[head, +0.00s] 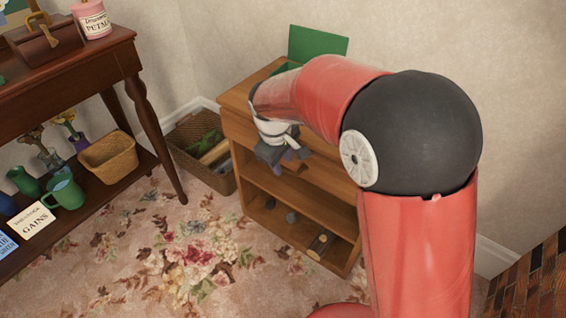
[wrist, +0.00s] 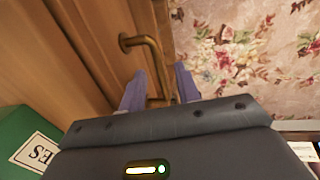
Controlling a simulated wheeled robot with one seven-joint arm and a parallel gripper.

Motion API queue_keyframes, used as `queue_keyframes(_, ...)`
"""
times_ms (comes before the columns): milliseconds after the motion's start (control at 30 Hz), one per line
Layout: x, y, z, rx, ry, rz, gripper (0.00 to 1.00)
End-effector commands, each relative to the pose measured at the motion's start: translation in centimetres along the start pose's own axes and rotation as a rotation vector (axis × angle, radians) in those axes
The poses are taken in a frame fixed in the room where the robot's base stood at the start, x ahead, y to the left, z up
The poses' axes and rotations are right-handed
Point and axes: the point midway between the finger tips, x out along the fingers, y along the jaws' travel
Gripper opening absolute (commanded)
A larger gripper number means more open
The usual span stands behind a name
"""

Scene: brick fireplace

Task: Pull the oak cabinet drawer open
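The oak cabinet (head: 258,190) stands against the wall, with its drawer (head: 237,129) at the top above open shelves. The visible left part of the drawer front looks flush with the cabinet; my arm hides much of the rest. A brass bar handle (wrist: 147,42) on the wooden front shows in the wrist view. My gripper (head: 284,160) is in front of the drawer, pointing down. In the wrist view my gripper (wrist: 160,70) has its fingers apart, one on each side of the handle. I see gaps beside the bar, and its near end is partly hidden.
A green box (head: 318,43) stands on the cabinet top. A wicker basket (head: 203,152) sits left of the cabinet. A dark wooden table (head: 75,75) with items stands further left. Floral carpet (head: 190,250) in front of the cabinet is clear.

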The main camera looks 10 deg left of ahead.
Motion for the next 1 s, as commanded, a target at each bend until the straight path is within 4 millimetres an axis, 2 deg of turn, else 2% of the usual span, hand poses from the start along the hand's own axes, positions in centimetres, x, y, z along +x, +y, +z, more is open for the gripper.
queue_keyframes(133, 0.81, 0.03, 0.02, 0.001, 0.001, 0.001, 0.33)
queue_keyframes(367, 0.87, 0.03, 0.03, 0.001, 0.001, 0.001, 0.33)
queue_keyframes(633, 0.85, 0.04, 0.04, 0.002, 0.001, 0.001, 0.0)
queue_keyframes(1000, 0.81, -0.21, 0.03, 0.001, 0.001, 0.0, 0.0)
